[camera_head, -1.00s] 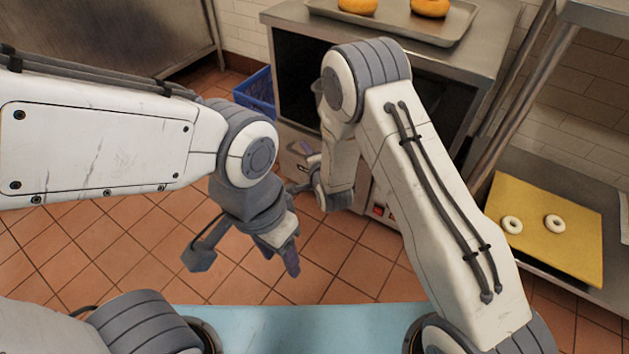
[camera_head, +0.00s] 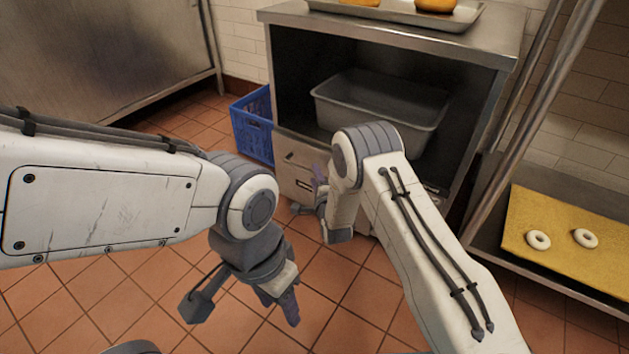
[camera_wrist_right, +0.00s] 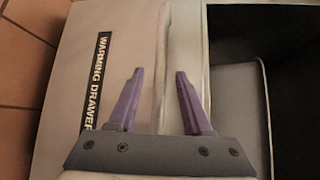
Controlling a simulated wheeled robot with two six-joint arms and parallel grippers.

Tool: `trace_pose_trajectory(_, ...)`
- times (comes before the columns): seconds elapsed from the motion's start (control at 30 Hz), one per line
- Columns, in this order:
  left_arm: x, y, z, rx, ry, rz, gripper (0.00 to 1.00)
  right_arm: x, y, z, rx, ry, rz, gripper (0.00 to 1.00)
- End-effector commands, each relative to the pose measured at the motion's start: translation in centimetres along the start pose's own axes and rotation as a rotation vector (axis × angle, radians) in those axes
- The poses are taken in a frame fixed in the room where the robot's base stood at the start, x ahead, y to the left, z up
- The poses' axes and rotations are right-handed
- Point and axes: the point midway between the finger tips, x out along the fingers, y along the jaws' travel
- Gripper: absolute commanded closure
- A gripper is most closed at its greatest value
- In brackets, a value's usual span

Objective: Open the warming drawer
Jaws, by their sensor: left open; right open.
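The warming drawer (camera_head: 297,181) is the pale front panel low on the steel cabinet, and it looks shut. Its black WARMING DRAWER label (camera_wrist_right: 97,80) shows in the right wrist view. My right gripper (camera_head: 319,182) is open at the drawer front. In the right wrist view its two purple fingers (camera_wrist_right: 160,95) stand apart, with a pale raised strip (camera_wrist_right: 168,50) beyond the gap between them. I cannot tell whether they touch it, and my arm hides much of the drawer front. My left gripper (camera_head: 287,302) is open and empty above the floor, left of my right forearm.
A grey tub (camera_head: 385,105) sits in the open compartment above the drawer. A blue crate (camera_head: 252,125) stands left of the cabinet. A tray (camera_head: 460,17) with bagels lies on top. At right, a shelf holds a yellow board (camera_head: 560,263) with two pale rings. Floor in front is clear.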

Motion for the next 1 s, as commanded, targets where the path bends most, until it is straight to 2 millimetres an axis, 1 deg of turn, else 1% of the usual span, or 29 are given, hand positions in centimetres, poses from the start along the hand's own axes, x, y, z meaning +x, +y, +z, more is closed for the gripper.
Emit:
trace_pose_trajectory(0.03,0.8,-0.1,0.0,0.0,0.0,0.0,0.5,0.8,0.3,-0.1,0.0,0.0,-0.003,0.5)
trace_pose_trajectory(0.2,1.2,-0.1,0.1,0.0,0.0,0.0,0.5,1.9,0.1,0.0,-0.001,0.0,-0.001,0.5)
trace_pose_trajectory(0.47,1.1,-0.1,0.1,0.0,0.0,0.0,0.5,2.1,0.0,0.0,-0.001,0.0,0.001,0.5)
trace_pose_trajectory(0.5,1.1,-0.1,0.1,0.0,0.0,0.0,0.5,2.1,0.0,0.0,-0.001,0.0,0.001,0.54)
trace_pose_trajectory(0.57,1.1,-0.1,0.1,0.0,0.0,0.0,0.5,2.0,0.0,0.0,-0.001,0.0,0.001,0.77)
trace_pose_trajectory(0.6,1.1,-0.1,0.1,0.0,0.0,0.0,0.5,2.0,0.0,0.0,-0.001,0.0,0.001,0.92)
trace_pose_trajectory(0.63,1.1,-0.1,0.1,0.0,0.0,0.0,0.5,2.0,0.0,0.0,-0.001,0.0,0.001,1.0)
trace_pose_trajectory(1.0,1.2,-0.1,0.1,0.0,0.0,0.0,0.5,2.0,0.0,0.0,-0.001,0.0,0.001,1.0)
